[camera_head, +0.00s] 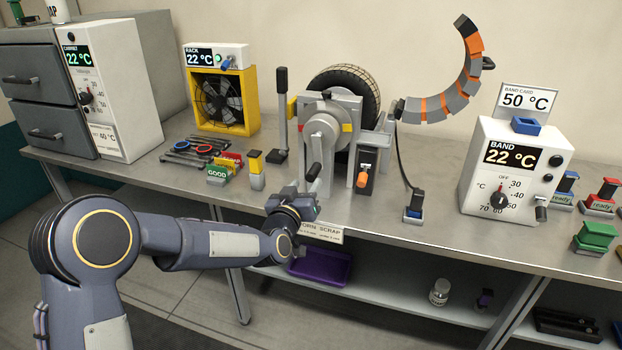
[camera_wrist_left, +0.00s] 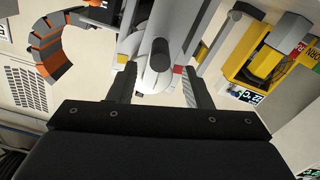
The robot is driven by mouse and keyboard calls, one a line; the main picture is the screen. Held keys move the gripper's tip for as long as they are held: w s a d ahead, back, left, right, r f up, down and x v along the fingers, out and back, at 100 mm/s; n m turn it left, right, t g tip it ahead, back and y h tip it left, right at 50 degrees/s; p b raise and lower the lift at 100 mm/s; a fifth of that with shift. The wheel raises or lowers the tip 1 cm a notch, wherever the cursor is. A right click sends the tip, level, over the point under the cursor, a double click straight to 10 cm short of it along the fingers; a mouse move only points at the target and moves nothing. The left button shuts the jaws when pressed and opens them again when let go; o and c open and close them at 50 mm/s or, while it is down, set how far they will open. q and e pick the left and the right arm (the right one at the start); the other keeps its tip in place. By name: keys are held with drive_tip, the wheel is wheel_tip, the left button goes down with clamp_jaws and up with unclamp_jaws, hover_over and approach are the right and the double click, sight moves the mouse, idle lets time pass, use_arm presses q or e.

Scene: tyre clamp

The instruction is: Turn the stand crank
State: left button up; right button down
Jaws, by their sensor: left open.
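The tyre stand (camera_head: 330,128) stands on the grey bench with a dark tyre (camera_head: 352,82) mounted behind its round grey hub. The stand crank (camera_head: 314,172) has a dark grip and hangs low at the front of the hub. In the left wrist view the dark crank grip (camera_wrist_left: 160,54) points toward the camera. My left gripper (camera_head: 306,190) is just in front of and below the crank in the head view. In the left wrist view its two fingers (camera_wrist_left: 160,74) are apart, with the crank grip appearing between them. Contact cannot be told. My right gripper is not in view.
A segmented orange and grey band (camera_head: 443,102) curves up right of the stand. A white BAND box (camera_head: 515,170) stands farther right. A yellow fan rack (camera_head: 222,100) and hand tools (camera_head: 195,148) are left. A purple tray (camera_head: 320,266) lies on the shelf below.

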sight(308, 181)
use_arm(q)
drive_tip(key=x, duration=0.5)
drive_tip(key=shift+w+d, duration=0.1)
clamp_jaws()
